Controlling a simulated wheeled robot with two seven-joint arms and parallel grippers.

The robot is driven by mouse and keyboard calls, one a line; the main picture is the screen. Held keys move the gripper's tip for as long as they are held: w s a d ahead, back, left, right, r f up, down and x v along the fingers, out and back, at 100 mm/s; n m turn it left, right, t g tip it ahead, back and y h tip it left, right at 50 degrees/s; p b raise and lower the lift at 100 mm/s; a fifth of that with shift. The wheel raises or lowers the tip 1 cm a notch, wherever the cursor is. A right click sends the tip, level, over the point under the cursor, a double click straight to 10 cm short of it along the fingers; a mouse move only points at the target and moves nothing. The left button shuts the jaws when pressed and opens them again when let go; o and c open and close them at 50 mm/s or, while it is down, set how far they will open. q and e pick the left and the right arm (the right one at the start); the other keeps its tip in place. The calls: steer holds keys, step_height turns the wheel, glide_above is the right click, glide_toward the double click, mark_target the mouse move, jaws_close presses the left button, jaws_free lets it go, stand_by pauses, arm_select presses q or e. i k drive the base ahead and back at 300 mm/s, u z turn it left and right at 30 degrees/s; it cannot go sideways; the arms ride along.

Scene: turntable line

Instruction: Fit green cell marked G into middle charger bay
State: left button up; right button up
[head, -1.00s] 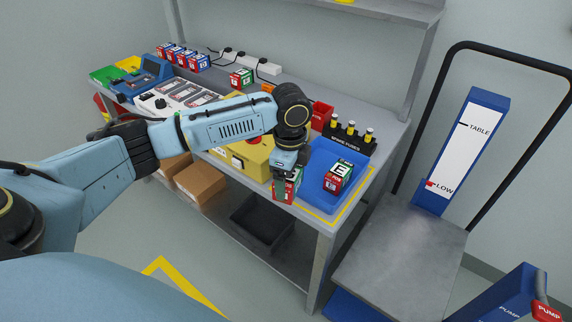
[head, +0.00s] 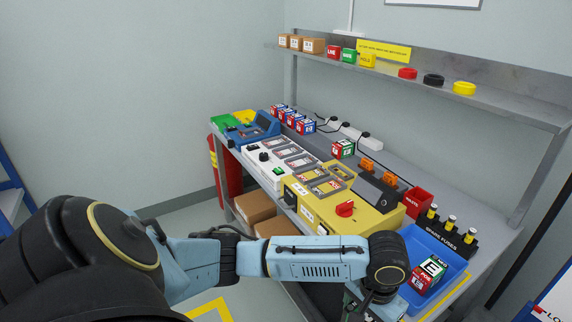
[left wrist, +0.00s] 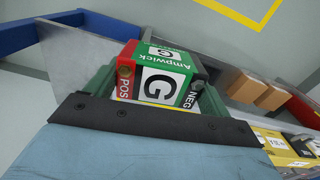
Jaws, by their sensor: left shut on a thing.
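In the head view my left gripper (head: 372,303) is low, at the bench's front edge beside the blue tray, and the cell is mostly hidden under the wrist. A white unit (head: 265,170) on the bench has a row of framed bays, the middle one (head: 290,150) among them. A yellow unit (head: 345,222) with a red knob and framed bays stands to its right. My right gripper is out of view.
A cell marked E (head: 430,272) lies in the blue tray (head: 412,240). Fuses (head: 449,225) and a red bin (head: 418,201) stand behind. Another green-and-red cell (head: 343,149) and several blue cells (head: 290,117) sit toward the back. A shelf (head: 500,93) overhangs the rear.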

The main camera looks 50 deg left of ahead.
mark_target(282, 152)
steer(key=u, duration=2.75)
steer(key=i, duration=2.1)
steer(key=z, duration=2.8)
